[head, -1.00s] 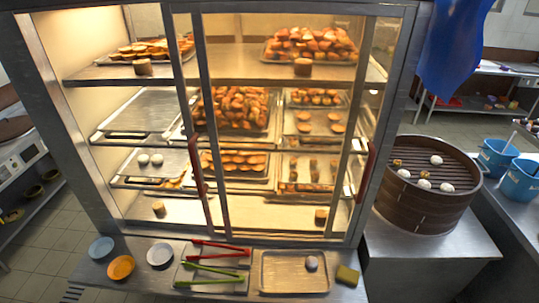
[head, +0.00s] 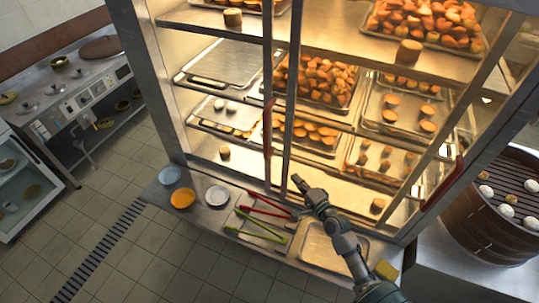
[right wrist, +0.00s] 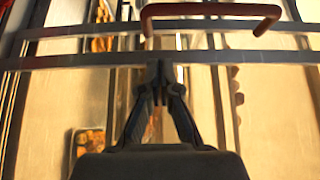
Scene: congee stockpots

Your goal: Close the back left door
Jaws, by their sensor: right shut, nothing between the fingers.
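The glass-fronted food cabinet has two upright door-frame bars close together left of its middle. A dark red handle (head: 268,128) sits on the left bar; I take this bar as the left door's edge (head: 268,60). The handle also shows in the right wrist view (right wrist: 210,10), on the farther of two parallel bars. Which door lies behind is hard to tell. My right gripper (head: 297,180) is shut and empty, just right of the two bars and below the handle. In the right wrist view its closed fingertips (right wrist: 160,68) overlap the nearer bar; contact is unclear. My left gripper is out of view.
A second red handle (head: 443,186) is on the cabinet's right side. Below the front lie red tongs (head: 268,205), green tongs (head: 262,226), a tray (head: 318,250) and several small plates. A steamer (head: 495,205) stands at the right. The floor at left is clear.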

